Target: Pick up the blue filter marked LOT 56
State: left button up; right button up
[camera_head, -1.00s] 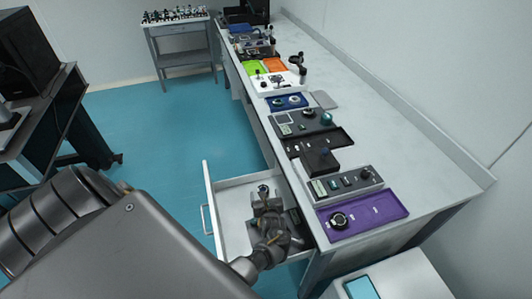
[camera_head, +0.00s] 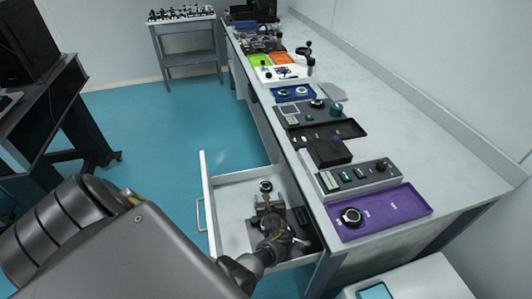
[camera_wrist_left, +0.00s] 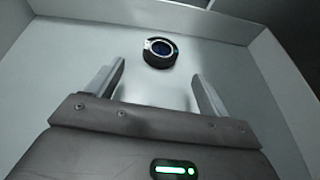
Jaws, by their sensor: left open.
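A round filter with a black rim and dark blue glass (camera_head: 266,186) lies in the open white drawer. It also shows in the left wrist view (camera_wrist_left: 160,53), flat on the drawer floor; no marking on it is readable. My left gripper (camera_head: 267,207) is inside the drawer outline, just on the near side of the filter. In the left wrist view its two fingers (camera_wrist_left: 158,74) are spread apart with nothing between them, and the filter sits beyond the fingertips, roughly centred. My right gripper is not in view.
The drawer's walls (camera_head: 207,205) stand close around my left gripper. A dark item (camera_head: 303,218) lies on the drawer's right side. The bench above holds a purple tray (camera_head: 390,215), a grey instrument box (camera_head: 362,177) and a black tray (camera_head: 352,130).

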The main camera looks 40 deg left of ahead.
aim_at(267, 189)
pick_arm(q)
jog(key=shift+w+a+f, duration=0.25)
jog(key=shift+w+a, duration=0.35)
jog(key=shift+a, duration=0.05)
jog(key=b+x, duration=0.2)
jog(key=x, duration=0.1)
jog(key=shift+w+a+f, duration=0.2)
jog(key=shift+w+f, duration=0.05)
jog(key=shift+w+a+f, duration=0.15)
jog(key=shift+w+a, duration=0.15)
jog(key=shift+a, duration=0.05)
jog(key=shift+c, duration=0.8)
jog(key=c, duration=0.9)
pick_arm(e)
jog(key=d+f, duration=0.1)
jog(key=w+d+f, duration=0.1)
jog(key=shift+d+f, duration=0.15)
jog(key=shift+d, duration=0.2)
